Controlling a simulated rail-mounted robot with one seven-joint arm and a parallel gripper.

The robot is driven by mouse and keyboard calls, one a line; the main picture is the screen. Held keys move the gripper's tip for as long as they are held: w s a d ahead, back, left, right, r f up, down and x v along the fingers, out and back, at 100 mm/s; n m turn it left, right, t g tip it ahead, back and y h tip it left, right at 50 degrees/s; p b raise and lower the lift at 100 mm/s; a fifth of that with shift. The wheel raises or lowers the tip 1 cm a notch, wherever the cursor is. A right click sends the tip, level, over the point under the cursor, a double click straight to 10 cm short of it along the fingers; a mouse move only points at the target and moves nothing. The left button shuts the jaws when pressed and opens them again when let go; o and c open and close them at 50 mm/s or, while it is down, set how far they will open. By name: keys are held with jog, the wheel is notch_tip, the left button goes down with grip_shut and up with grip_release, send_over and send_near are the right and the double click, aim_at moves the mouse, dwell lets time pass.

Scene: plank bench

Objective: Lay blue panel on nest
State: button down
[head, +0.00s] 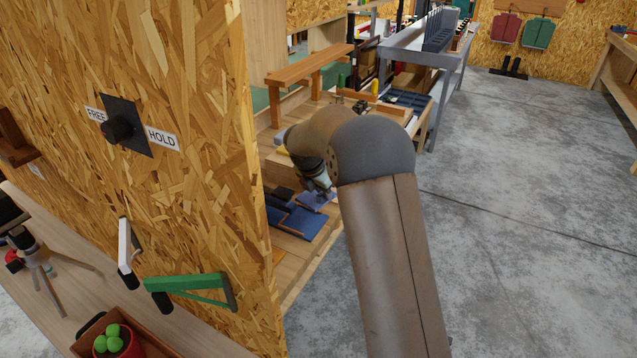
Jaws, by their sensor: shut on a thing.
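My gripper (319,188) is small in the head view, pointing down over the bench behind the board wall, partly covered by my own arm. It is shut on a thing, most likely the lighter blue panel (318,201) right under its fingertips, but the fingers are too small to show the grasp. A flat blue piece (303,222) lies just in front of and below it, near the bench's front edge. A darker blue piece (275,214) lies to its left, partly cut off by the wall. I cannot tell which piece is the nest.
The board wall (190,150) with a knob (117,129) and a green bracket (188,283) blocks the left. A wooden riser (308,68) stands farther back on the bench. My arm hides part of the bench's right side. The concrete floor (510,190) at right is clear.

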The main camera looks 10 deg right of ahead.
jog(key=n, duration=0.1)
jog(key=w+a+n, duration=0.1)
jog(key=shift+a+f+n+t+y, duration=0.15)
jog(key=shift+f+n+t+y, duration=0.15)
jog(key=shift+f+t, duration=0.1)
notch_tip(320, 180, down, 9)
jog(key=b, duration=0.7)
jog(key=shift+w+a+f+p, duration=0.15)
jog(key=shift+w+a+p, duration=0.4)
jog(key=shift+w+a, duration=0.45)
jog(key=shift+w+a+p, duration=0.15)
jog(key=shift+a+p, duration=0.15)
jog(key=shift+f, duration=0.1)
jog(key=c, duration=1.3)
grip_release()
jog(key=shift+c, duration=0.2)
